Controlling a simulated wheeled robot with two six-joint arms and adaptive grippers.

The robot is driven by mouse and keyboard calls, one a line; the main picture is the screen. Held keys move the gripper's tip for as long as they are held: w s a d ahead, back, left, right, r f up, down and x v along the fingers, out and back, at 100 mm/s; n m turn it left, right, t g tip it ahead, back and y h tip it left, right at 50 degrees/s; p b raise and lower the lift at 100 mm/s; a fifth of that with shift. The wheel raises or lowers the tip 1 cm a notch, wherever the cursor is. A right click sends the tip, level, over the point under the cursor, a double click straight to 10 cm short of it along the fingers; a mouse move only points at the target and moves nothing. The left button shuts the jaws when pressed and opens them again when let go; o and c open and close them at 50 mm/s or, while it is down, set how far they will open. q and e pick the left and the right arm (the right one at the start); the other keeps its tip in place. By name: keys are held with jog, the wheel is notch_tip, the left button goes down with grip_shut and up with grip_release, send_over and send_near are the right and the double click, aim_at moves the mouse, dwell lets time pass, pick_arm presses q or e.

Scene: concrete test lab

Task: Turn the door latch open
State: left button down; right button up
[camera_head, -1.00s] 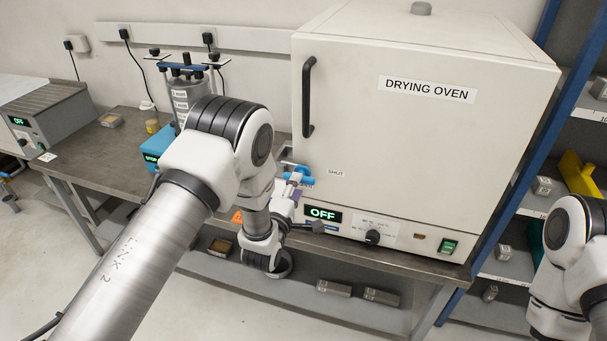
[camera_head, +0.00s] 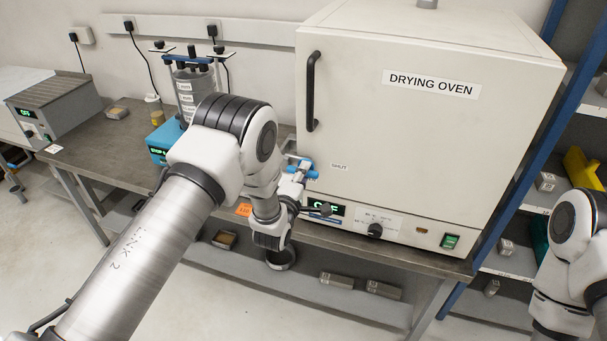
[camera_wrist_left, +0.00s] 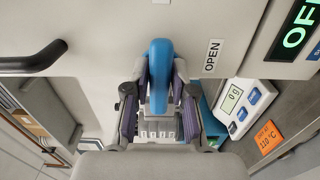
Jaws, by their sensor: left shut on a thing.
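The drying oven (camera_head: 420,150) is a cream box with its door closed against the body. The blue door latch (camera_head: 303,171) is at the door's lower left, left of and slightly below the SHUT label (camera_head: 339,167). In the left wrist view the blue lever (camera_wrist_left: 160,62) runs up and down the picture, with the OPEN label (camera_wrist_left: 212,58) to its right. My left gripper (camera_head: 297,180) is at the latch; its padded fingers (camera_wrist_left: 158,100) are on both sides of the lever, shut on it. My right gripper is out of frame; only its arm shows.
A black vertical door handle (camera_head: 312,92) stands out above the latch. The oven display (camera_head: 325,208) is partly covered by my left wrist. A blue-based device (camera_head: 163,140) stands to the left on the bench. A white scale (camera_wrist_left: 240,108) and orange card (camera_wrist_left: 268,137) sit nearby.

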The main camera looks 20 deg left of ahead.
pick_arm(q)
jog(key=m+b, duration=0.1)
jog(key=m, duration=0.1)
jog(key=m+b, duration=0.1)
jog(key=b, duration=0.1)
jog(key=shift+f+m, duration=0.35)
jog(key=shift+m, duration=0.05)
jog(key=m+b, duration=0.4)
jog(key=m, duration=0.1)
jog(key=shift+f, duration=0.1)
jog(key=m+b, duration=0.3)
jog(key=m, duration=0.2)
jog(key=shift+a+m+b, duration=0.15)
jog(key=shift+m+b, duration=1.05)
jog(key=shift+m, duration=0.7)
jog(key=c, duration=1)
grip_release()
jog(key=shift+c, duration=0.2)
